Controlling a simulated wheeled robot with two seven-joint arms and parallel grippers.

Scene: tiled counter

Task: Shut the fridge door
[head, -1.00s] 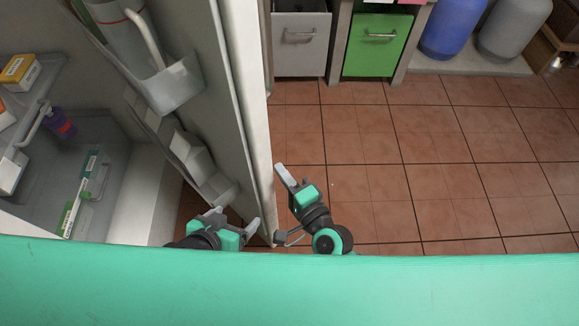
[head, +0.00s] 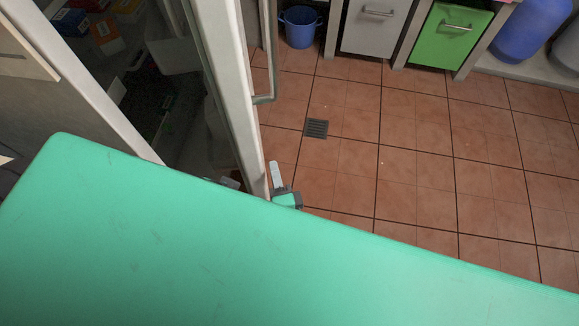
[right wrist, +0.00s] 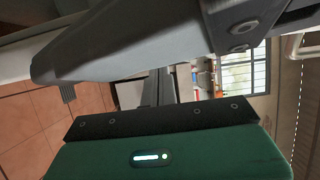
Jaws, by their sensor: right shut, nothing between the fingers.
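The fridge door (head: 223,72) stands open in the head view, its pale edge running down to my green body. A long handle (head: 265,98) is on its right side. The dark fridge inside (head: 150,95) shows to the left of the door. My right gripper (head: 274,172) is shut and empty, close beside the right side of the door's near end; I cannot tell whether it touches. Its grey finger (right wrist: 150,45) fills much of the right wrist view. A small grey part left of the door end is too hidden to identify. My left gripper is not clearly seen.
A pale fridge frame edge (head: 85,82) is at the left. Boxes (head: 104,33) sit inside the fridge. A blue bucket (head: 300,28), grey cabinet (head: 376,28) and green cabinet (head: 448,36) stand at the back. The tiled floor (head: 430,170) is clear on the right.

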